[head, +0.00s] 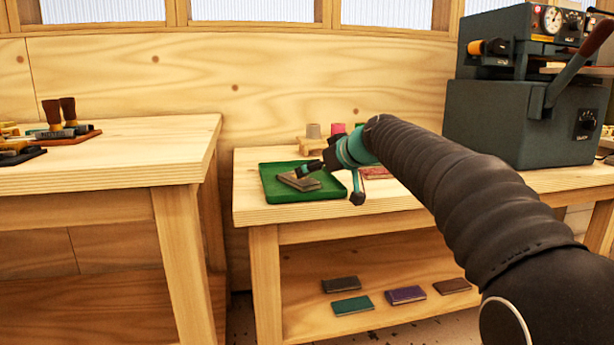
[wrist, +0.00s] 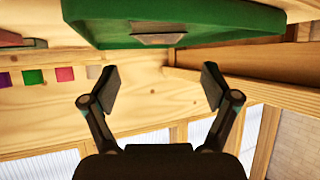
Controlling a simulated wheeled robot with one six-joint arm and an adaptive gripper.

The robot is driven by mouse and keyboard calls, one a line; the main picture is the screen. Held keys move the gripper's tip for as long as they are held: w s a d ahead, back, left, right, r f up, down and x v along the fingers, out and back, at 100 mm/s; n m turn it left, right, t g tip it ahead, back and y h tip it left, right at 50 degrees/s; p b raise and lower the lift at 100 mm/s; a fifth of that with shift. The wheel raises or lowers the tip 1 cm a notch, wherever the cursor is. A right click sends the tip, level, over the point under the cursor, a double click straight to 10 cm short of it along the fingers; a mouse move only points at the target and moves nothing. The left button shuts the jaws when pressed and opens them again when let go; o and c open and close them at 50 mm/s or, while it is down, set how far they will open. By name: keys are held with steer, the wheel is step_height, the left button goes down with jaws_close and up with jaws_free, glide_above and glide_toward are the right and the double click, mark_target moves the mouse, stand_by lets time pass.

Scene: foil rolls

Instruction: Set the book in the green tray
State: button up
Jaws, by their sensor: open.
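A grey-brown book (head: 298,181) lies flat in the green tray (head: 268,191), on the left part of the right-hand bench. The book also shows as a thin grey strip in the wrist view (wrist: 160,40), inside the tray (wrist: 105,32). My gripper (head: 333,180) is beside the tray's right side, with one finger over the tray near the book and the other outside it. In the wrist view my gripper (wrist: 161,84) has its fingers wide apart with nothing between them.
A reddish book (head: 377,173) lies on the bench right of my gripper. Foil rolls (head: 313,131) stand behind the tray. A dark green press (head: 522,118) stands at the right. Several books, one teal (head: 352,305), lie on the lower shelf. Another bench (head: 120,165) is at the left.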

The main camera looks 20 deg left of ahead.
steer(key=shift+v, duration=2.45)
steer(key=shift+d, duration=0.15)
steer(key=s+d+f+m+h, duration=0.3)
steer(key=s+d+f, duration=0.1)
steer(key=s+d, duration=0.5)
steer(key=s+d+f+m+h, duration=0.25)
steer(key=s+d+f, duration=0.35)
steer(key=d, duration=0.6)
steer(key=s+d+f+m+h, duration=0.1)
steer(key=s+d+f, duration=0.3)
steer(key=s, duration=0.3)
steer(key=s+d+f+m+g+h, duration=0.1)
steer(key=s+d+f+m+h, duration=0.1)
steer(key=s+d+f, duration=0.3)
steer(key=s+d+f+m+h, duration=0.1)
steer(key=s+d+f, duration=0.3)
steer(key=s, duration=0.5)
steer(key=shift+d+f+m+g, duration=0.3)
steer(key=shift+f+m, duration=0.35)
steer(key=shift+f, duration=0.3)
steer(key=shift+r, duration=0.15)
step_height(320, 180, up, 9)
steer(key=p, duration=0.9)
